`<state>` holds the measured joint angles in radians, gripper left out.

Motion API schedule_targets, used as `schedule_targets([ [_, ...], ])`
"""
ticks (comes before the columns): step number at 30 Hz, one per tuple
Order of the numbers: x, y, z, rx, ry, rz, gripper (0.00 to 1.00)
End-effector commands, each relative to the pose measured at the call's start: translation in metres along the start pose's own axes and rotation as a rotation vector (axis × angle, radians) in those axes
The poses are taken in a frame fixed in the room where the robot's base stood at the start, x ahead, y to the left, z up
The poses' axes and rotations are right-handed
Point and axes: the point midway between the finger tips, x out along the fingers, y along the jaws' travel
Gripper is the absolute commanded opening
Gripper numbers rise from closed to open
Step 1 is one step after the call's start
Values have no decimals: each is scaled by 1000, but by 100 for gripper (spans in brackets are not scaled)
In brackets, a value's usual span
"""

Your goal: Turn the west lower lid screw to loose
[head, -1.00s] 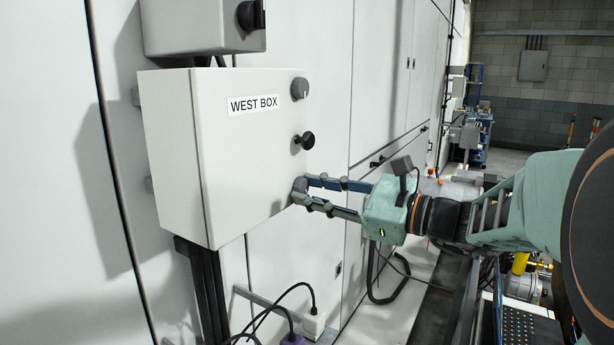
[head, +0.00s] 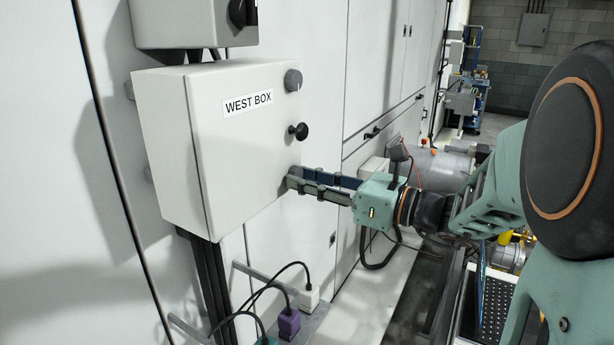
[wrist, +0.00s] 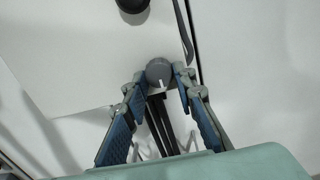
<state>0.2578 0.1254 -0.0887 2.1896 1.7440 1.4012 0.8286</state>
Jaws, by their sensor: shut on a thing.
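The west box (head: 235,175) is a white wall box with a "WEST BOX" label. Its lower lid screw is a round grey knob at the lid's lower right corner, between my fingertips. In the wrist view this lower lid screw (wrist: 157,70) shows a white mark pointing down, slightly right. My gripper (head: 292,180) reaches in from the right and is shut on the knob. In the wrist view the gripper (wrist: 160,77) has one fingertip on each side of it. In the head view the fingertips mostly hide the knob.
Above it on the same lid are a black knob (head: 299,131) and the grey upper lid screw (head: 293,80). A grey box (head: 190,22) hangs above. Plugs and cables, including a purple plug (head: 288,322), sit below. White cabinet panels stand behind; the floor strip at right is open.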

Motion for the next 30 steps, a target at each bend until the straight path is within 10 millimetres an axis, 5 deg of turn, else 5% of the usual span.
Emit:
schedule_targets([
  [9,0,0,0,2,-1,0,1],
  [10,0,0,0,2,-1,0,27],
  [14,0,0,0,1,-1,0,41],
  [24,-3,0,0,0,0,-1,42],
  [30,-32,-1,1,-1,0,-4,42],
])
